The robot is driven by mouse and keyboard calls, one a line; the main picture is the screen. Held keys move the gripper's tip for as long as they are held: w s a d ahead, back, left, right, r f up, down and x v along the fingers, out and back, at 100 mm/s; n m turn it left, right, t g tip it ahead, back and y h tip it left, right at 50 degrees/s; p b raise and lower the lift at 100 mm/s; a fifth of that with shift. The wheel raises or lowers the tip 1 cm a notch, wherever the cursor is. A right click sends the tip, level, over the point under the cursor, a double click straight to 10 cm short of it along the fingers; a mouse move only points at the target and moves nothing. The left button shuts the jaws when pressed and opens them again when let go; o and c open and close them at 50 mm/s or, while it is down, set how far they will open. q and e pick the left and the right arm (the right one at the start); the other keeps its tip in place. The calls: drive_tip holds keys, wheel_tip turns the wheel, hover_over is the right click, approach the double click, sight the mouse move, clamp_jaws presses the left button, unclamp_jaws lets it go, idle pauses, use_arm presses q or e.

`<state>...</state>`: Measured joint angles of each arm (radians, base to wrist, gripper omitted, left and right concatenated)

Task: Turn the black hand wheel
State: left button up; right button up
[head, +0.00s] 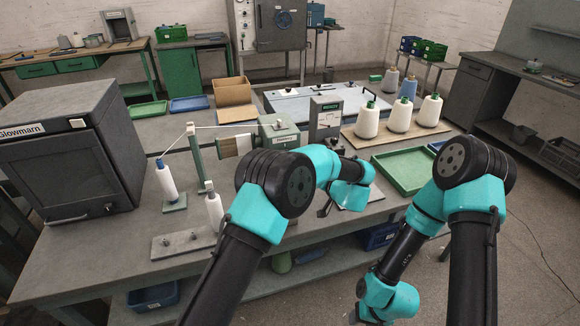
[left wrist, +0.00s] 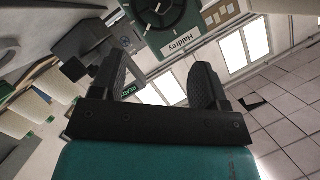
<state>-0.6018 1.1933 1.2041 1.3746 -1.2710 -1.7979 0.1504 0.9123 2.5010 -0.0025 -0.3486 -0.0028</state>
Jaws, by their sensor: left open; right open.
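My right gripper (head: 352,316) is low at the bottom edge, below the table front, open and far from the winder.
White cones (head: 399,114) stand on a wooden board right of the winder. A green tray (head: 405,168) lies near the table's right edge. A thread stand with a white spool (head: 167,180) is to the left, beside a large grey cabinet (head: 72,150). A grey control box (head: 326,117) stands behind my left arm.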

use_arm(q)
drive_tip(key=x, duration=1.6)
drive_tip(key=shift+w+a+f, duration=0.1)
drive_tip(key=shift+w+a, duration=0.15)
drive_tip(key=c, duration=0.9)
